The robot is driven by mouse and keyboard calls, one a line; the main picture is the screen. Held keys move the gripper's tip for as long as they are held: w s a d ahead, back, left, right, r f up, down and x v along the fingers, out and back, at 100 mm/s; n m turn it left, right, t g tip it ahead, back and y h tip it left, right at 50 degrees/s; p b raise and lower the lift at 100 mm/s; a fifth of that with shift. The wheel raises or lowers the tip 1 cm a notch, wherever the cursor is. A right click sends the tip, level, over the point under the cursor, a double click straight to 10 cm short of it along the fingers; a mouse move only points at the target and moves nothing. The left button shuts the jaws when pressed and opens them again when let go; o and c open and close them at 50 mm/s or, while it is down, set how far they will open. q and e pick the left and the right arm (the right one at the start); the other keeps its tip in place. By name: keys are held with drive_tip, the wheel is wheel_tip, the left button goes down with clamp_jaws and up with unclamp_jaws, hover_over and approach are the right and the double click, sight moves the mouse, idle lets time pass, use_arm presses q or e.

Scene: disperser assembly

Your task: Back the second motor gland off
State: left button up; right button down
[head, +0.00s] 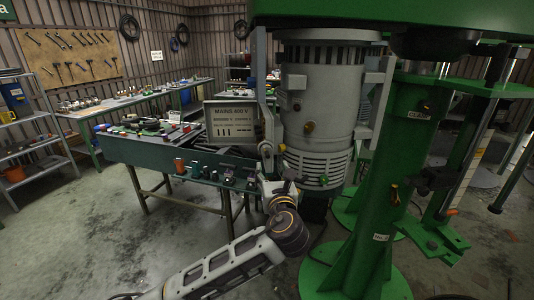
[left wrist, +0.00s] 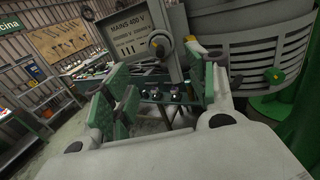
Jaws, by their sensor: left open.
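The grey motor (head: 325,100) hangs upright under a green head, with slatted vents on its lower part. Small brass-coloured fittings show on it, one (head: 308,127) on the front and one (head: 281,148) near the left edge. I cannot tell which is the second gland. My left gripper (head: 275,168) is below and left of the motor, near its lower edge. In the left wrist view its green-padded fingers (left wrist: 155,80) stand apart with nothing between them. Beyond them, a round grey knob-like part (left wrist: 160,42) shows by the sign. My right gripper is out of view.
A "MAINS 400 V" panel (head: 231,122) stands left of the motor. A bench (head: 150,150) with small parts runs behind it. The green column (head: 385,170) is close on the right. A shelf rack (head: 40,130) stands far left. Open floor lies at lower left.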

sight(267, 152)
use_arm(q)
drive_tip(key=shift+w+a+p, duration=0.25)
drive_tip(key=shift+w+p, duration=0.2)
drive_tip(key=shift+w, duration=1.75)
drive_tip(key=shift+w+a+p, duration=0.3)
drive_tip(key=shift+w+p, duration=0.2)
drive_tip(key=shift+w, duration=1.7)
drive_tip(key=shift+w+a+p, duration=0.25)
drive_tip(key=shift+w+p, duration=0.2)
drive_tip(key=shift+w, duration=1.75)
drive_tip(key=shift+c, duration=0.5)
drive_tip(key=c, duration=0.9)
